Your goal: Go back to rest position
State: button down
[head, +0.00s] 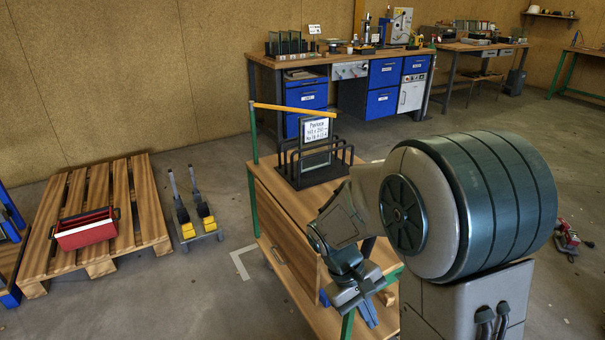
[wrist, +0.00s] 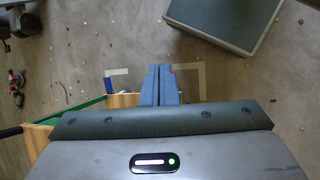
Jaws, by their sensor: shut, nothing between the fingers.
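My gripper (wrist: 158,84) shows in the wrist view with its two blue-grey fingers together and nothing between them. It points down over bare floor. In the head view the gripper (head: 367,314) hangs from my folded arm, in front of the near right corner of the wooden workbench (head: 262,207). It looks apart from the bench, though the exact gap is hard to tell. A framed glass pane with a printed label (head: 316,131) stands upright in a black rack (head: 345,163) on the bench top.
A yellow bar (head: 290,107) sticks out above the bench from a green post. A pallet (head: 140,200) with a red toolbox (head: 86,230) and a pedal stand (head: 196,222) are on the left. Blue-drawer workbenches line the back.

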jog(key=s+r+m+t+y+p, duration=0.1)
jog(key=r+p, duration=0.3)
jog(key=r, duration=0.4)
jog(key=s+d+r+m+t+y+p, duration=0.1)
jog(key=s+r+m+t+y+p, duration=0.1)
jog(key=r, duration=0.6)
jog(key=s+r+m+t+y+p, duration=0.1)
jog(key=s+r+m+t+p, duration=0.1)
jog(key=r+p, duration=0.4)
notch_tip(320, 180, up, 3)
jog(key=shift+s+d+f+t+y, duration=0.2)
jog(key=shift+s+t+y, duration=0.25)
jog(key=shift+s, duration=0.65)
